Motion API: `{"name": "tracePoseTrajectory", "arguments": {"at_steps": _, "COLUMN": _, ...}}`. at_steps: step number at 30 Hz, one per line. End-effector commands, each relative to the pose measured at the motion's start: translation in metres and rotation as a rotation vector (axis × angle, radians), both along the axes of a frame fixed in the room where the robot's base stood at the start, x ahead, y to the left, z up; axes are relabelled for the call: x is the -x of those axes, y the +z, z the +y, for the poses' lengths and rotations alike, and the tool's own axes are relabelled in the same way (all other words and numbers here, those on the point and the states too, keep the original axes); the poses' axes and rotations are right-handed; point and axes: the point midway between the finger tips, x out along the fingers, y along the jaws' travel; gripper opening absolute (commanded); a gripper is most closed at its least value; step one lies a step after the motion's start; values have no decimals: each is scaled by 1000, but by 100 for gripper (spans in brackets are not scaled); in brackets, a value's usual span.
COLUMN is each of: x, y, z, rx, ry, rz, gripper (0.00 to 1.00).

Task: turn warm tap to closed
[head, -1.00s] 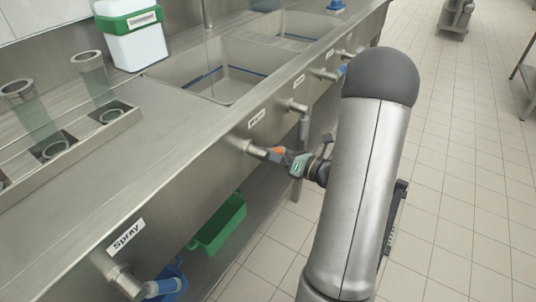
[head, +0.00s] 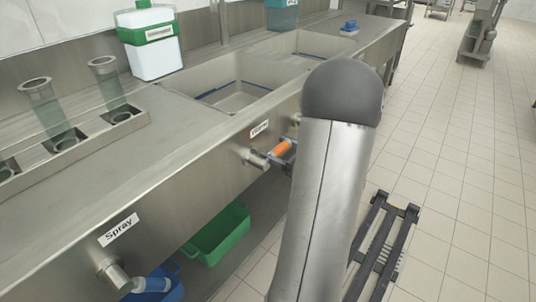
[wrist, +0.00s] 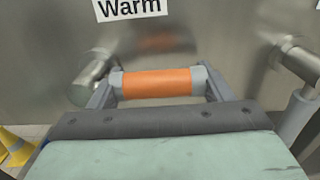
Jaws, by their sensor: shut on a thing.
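The warm tap is a metal stub (head: 256,159) on the front panel of the steel counter, with an orange handle (head: 282,147). In the wrist view the orange handle (wrist: 160,83) lies sideways below the "Warm" label (wrist: 130,8), right of the metal stub (wrist: 92,75). My gripper (wrist: 158,80) is shut on the handle, with one grey finger at each end of it. In the head view my arm hides most of the gripper and wrist.
Another tap (wrist: 300,62) juts out close on the right in the wrist view. The spray tap (head: 115,275) is at the lower left, near a blue bucket (head: 165,284). A green bin (head: 220,232) sits under the counter. The floor at right is mostly open.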

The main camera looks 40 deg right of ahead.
Motion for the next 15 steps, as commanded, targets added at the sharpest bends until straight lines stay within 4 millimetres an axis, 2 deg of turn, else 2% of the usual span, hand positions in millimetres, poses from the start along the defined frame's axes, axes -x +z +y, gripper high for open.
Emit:
{"name": "tracePoseTrajectory", "arguments": {"at_steps": 13, "x": 2, "y": 1, "z": -2, "rx": 19, "ry": -5, "rz": -3, "gripper": 32}}
{"name": "tracePoseTrajectory", "arguments": {"at_steps": 14, "x": 2, "y": 2, "z": -2, "rx": 20, "ry": -5, "rz": -3, "gripper": 81}}
{"name": "tracePoseTrajectory", "arguments": {"at_steps": 15, "x": 2, "y": 2, "z": -2, "rx": 19, "ry": -5, "rz": -3, "gripper": 92}}
